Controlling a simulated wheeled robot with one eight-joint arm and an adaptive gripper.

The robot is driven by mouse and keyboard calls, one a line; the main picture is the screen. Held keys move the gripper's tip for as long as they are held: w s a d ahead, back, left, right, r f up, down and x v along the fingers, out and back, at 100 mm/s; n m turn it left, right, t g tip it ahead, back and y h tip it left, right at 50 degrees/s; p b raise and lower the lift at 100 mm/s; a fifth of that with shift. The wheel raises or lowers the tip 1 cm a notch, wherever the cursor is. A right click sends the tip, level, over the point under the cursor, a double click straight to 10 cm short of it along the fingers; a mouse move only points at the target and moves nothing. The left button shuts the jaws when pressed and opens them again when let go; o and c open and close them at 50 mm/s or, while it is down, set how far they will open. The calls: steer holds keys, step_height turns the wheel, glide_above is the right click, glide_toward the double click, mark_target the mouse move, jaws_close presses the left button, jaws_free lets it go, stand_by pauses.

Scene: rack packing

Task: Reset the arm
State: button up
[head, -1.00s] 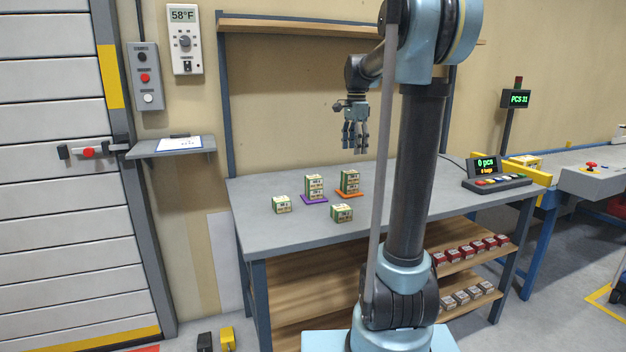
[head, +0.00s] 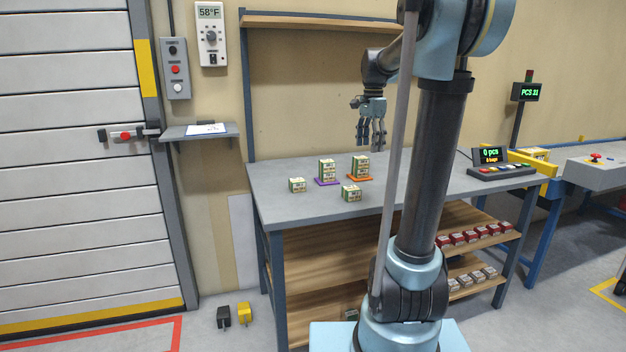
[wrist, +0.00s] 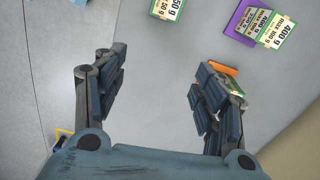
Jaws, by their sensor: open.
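My gripper (head: 371,136) hangs above the workbench (head: 283,206), fingers pointing down. In the wrist view my gripper (wrist: 155,95) is open, with nothing between its fingers. A stack of green-and-white boxes (head: 327,168) stands on a purple mat (head: 328,182). Another stack (head: 360,164) stands on an orange mat (head: 360,177). A single box (head: 297,185) sits at the left, and another single box (head: 351,193) sits nearer the front. The wrist view shows the purple mat (wrist: 236,18) at the top right; a finger partly hides the orange mat (wrist: 223,69).
Red boxes (head: 472,236) and pale boxes (head: 471,278) line the lower shelves. A counter display (head: 490,155) with buttons stands at the bench's right end. An upper shelf (head: 320,22) spans the wall behind. The bench's front left surface is clear.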

steer(key=s+f+n+t, duration=0.1)
steer(key=s+f+n, duration=0.5)
steer(key=s+f, duration=0.6)
steer(key=s+f+n+t, duration=0.1)
steer(key=s+f+n, duration=0.6)
steer(key=s, duration=1.2)
step_height(320, 180, down, 5)
steer(key=shift+s+r+n, duration=0.1)
steer(key=shift+s+n, duration=0.2)
